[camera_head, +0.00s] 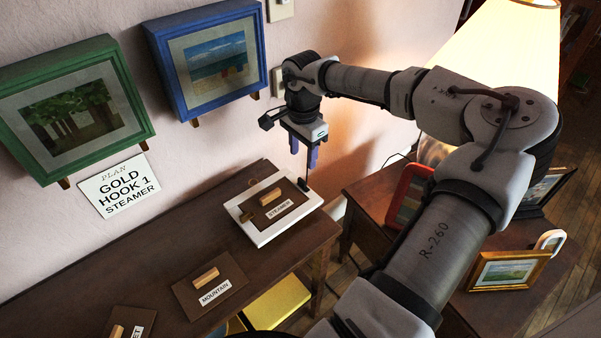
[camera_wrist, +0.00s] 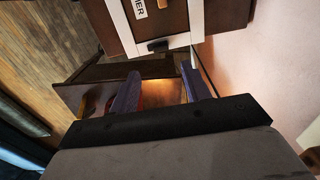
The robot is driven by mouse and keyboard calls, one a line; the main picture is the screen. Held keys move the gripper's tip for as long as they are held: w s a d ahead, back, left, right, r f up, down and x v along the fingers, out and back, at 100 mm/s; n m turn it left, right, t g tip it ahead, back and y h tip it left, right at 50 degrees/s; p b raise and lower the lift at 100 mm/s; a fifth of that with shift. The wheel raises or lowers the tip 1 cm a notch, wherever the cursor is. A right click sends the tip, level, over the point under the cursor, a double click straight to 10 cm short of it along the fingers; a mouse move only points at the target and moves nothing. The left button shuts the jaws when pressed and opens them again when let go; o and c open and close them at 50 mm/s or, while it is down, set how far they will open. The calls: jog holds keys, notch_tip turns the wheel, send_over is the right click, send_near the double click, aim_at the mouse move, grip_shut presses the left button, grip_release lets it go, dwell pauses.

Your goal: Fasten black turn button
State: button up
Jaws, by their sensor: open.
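A white frame (camera_head: 237,213) lies flat on the wooden table with a brown back panel (camera_head: 285,208) labelled STEAMER set in it. A small black turn button (camera_head: 304,185) sits on the frame's far right side. It shows in the wrist view as a black block (camera_wrist: 157,46) on the white edge. Whether it lies across the panel is too small to tell. My gripper (camera_head: 303,152) is open and empty above and just beyond that side, pointing down. In the wrist view its purple fingers (camera_wrist: 161,88) stand apart, with the button ahead of them.
More brown panels, one labelled MOUNTAIN (camera_head: 210,287), lie on the table (camera_head: 170,225). Blue (camera_head: 205,50) and green (camera_head: 75,105) framed pictures hang on the wall above a sign (camera_head: 120,187). A side table with a lamp (camera_head: 510,45) and a gold frame (camera_head: 505,271) stands right.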

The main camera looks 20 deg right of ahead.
aim_at(302, 180)
notch_tip(302, 180, down, 9)
jog(key=shift+a+r+p, duration=0.1)
jog(key=shift+p, duration=0.7)
jog(key=c, duration=1)
